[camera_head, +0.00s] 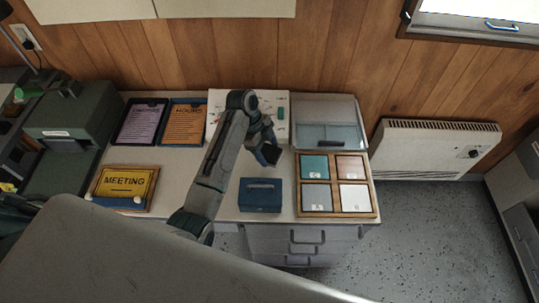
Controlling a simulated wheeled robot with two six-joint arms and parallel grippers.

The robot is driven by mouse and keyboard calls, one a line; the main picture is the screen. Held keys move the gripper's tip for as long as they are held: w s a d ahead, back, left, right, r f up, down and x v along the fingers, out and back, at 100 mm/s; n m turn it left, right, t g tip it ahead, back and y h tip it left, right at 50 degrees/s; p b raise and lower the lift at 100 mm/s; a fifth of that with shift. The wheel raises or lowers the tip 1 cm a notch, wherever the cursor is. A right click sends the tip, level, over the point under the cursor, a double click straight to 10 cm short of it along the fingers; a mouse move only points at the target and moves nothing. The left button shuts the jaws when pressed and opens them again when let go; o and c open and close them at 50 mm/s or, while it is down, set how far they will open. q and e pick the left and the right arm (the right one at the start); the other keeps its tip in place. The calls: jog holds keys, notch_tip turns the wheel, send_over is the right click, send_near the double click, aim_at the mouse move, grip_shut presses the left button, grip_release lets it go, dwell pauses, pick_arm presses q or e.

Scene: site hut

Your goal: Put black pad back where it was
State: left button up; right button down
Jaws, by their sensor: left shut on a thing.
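My left gripper (264,149) reaches over the desk from the lower left. It is shut on a small dark piece, the black pad (271,154), and holds it above the desk behind the blue box. The gripper partly hides the pad. My right gripper is not in view.
A blue box (260,195) stands at the desk's front edge. A clear-lidded case (325,135) is behind the tray. A white board (220,115) with a green piece (280,113) lies at the back. Two signs and a MEETING sign (124,181) lie left.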

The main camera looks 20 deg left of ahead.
aim_at(265, 150)
pick_arm(q)
notch_tip(265, 150, down, 4)
jog(key=shift+d+r+p, duration=0.1)
jog(key=shift+r+p, duration=0.15)
jog(key=shift+p, duration=0.05)
jog(key=shift+f, duration=0.2)
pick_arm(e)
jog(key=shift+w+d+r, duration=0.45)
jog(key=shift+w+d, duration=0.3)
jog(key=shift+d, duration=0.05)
